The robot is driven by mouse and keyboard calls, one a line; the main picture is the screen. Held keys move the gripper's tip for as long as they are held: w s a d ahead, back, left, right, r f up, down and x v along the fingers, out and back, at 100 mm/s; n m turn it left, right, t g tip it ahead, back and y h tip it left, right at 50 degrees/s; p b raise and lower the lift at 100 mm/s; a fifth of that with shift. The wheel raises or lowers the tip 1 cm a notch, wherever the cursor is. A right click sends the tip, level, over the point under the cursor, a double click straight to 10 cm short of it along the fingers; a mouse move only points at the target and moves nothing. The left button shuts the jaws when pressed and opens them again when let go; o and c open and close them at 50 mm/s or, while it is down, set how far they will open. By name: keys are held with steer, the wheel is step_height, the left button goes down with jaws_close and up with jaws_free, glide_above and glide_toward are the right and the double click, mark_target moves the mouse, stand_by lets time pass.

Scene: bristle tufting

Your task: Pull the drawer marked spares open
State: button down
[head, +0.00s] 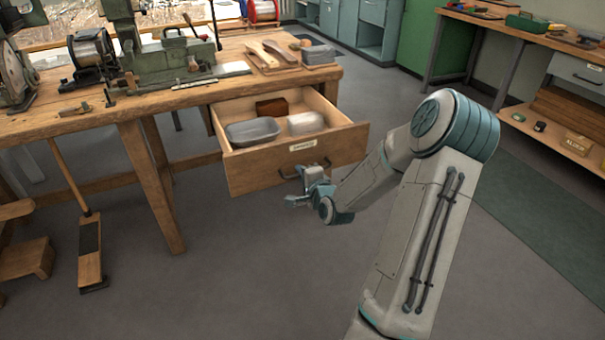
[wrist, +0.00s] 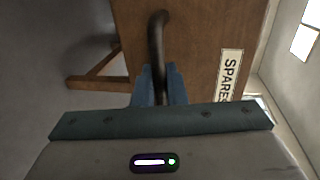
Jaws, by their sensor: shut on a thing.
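The wooden spares drawer (head: 350,148) stands pulled out from under the workbench in the head view. Its inside shows a grey tray (head: 252,131), a pale rounded item (head: 306,123) and a brown block (head: 271,107). Its front carries a label (head: 303,145) and a dark bar handle (head: 290,174). In the wrist view the label (wrist: 230,75) reads SPARES, and the dark handle (wrist: 156,40) runs between the fingers. My gripper (wrist: 159,88) is shut on the handle. In the head view my gripper (head: 302,183) is at the drawer front, and part of the handle is hidden behind it.
The workbench (head: 70,122) holds machines, wire spools and wooden pieces. A long-handled brush (head: 90,255) leans at its left. Another bench (head: 530,38) stands at the right, with a green mat (head: 545,240) on the floor. The floor before the drawer is clear apart from my arm.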

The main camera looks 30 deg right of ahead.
steer(key=shift+d, duration=0.1)
steer(key=c, duration=1.6)
jaws_free()
steer(key=p+v, duration=1.3)
steer(key=p, duration=0.1)
steer(key=shift+s+r+p, duration=0.15)
steer(key=shift+s+p, duration=0.1)
steer(key=shift+p, duration=0.05)
steer(key=shift+s, duration=0.1)
